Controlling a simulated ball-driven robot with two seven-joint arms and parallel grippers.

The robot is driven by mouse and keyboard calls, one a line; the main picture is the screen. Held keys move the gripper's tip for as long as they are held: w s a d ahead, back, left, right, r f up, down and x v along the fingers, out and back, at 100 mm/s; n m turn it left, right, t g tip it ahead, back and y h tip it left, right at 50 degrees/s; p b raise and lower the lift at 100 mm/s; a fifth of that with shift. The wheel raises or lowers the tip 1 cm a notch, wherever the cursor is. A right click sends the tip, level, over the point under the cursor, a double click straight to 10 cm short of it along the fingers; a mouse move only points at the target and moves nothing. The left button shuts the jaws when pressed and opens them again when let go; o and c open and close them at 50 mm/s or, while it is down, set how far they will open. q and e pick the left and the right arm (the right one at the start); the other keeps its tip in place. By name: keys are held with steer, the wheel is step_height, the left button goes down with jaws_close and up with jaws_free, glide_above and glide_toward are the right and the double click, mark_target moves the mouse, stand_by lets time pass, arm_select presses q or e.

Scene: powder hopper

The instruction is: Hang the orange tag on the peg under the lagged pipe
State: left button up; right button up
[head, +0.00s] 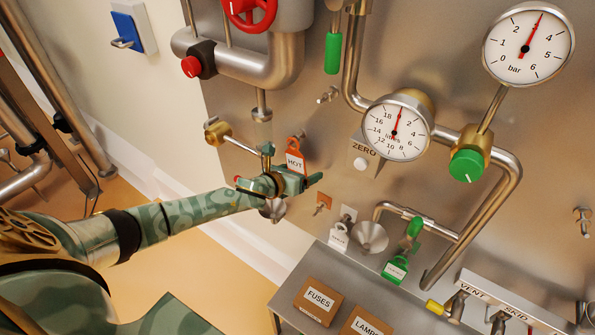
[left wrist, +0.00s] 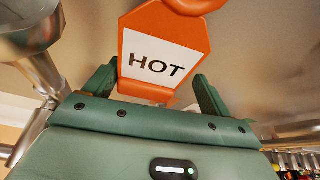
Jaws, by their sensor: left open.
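The orange tag (head: 294,158), marked HOT on a white label, is in front of the steel panel. It fills the top middle of the left wrist view (left wrist: 165,50), its ring cut off by the upper edge. My left gripper (head: 293,166) is open, its two fingers apart on either side of the tag's lower end. Whether either finger touches the tag cannot be told. A short metal peg (head: 327,95) sticks out of the panel, bare, to the lower right of the thick grey pipe (head: 265,65). My right gripper is not in view.
A small orange plate with a peg (head: 322,204) is below the tag. A white tag (head: 339,237), a steel funnel (head: 370,237) and a green tag (head: 396,268) are to its right. A brass-ended valve (head: 218,133) and gauge (head: 400,127) flank the gripper.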

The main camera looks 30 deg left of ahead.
arm_select(q)
steer(key=p+v, duration=0.3)
steer(key=v, duration=1.3)
steer(key=shift+s, duration=0.15)
